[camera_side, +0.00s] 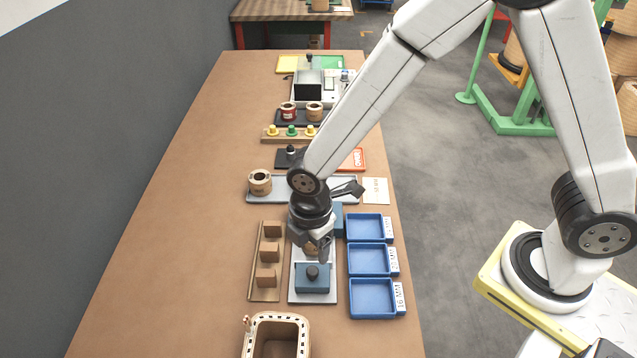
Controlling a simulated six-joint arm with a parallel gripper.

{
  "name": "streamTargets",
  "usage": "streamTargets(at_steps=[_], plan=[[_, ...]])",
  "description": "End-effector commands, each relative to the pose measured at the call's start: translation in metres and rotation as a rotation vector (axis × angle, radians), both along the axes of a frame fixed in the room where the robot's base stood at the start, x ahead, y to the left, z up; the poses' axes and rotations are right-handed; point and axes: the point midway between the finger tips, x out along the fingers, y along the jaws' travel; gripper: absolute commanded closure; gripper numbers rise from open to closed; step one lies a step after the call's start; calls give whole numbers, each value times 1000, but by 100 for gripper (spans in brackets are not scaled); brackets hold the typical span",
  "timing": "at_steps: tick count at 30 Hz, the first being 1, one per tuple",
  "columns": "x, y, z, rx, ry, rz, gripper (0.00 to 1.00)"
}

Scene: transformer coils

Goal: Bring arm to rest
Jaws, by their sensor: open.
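My white arm reaches in from the right over the brown bench. My gripper (318,248) points down above the light grey plate (313,296) near the middle of the bench. Its jaws are open, and nothing shows clearly held between them. A blue block with a dark round knob (312,278) sits on the plate, just in front of and below the gripper. A tan shape shows behind the fingers, partly hidden by them, so I cannot tell what it is.
Blue trays (372,298) with size labels line the right edge. A wooden rack (266,262) stands left of the plate, and a tan bin (276,338) in front. A tan coil (260,182), more coils (288,111) and a machine (309,84) lie farther back. The bench's left side is clear.

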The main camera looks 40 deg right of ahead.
Motion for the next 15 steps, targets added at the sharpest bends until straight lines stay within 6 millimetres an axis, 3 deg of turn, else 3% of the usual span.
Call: streamTargets(at_steps=[15], plan=[[1, -8, 6, 5, -8, -57, 27]])
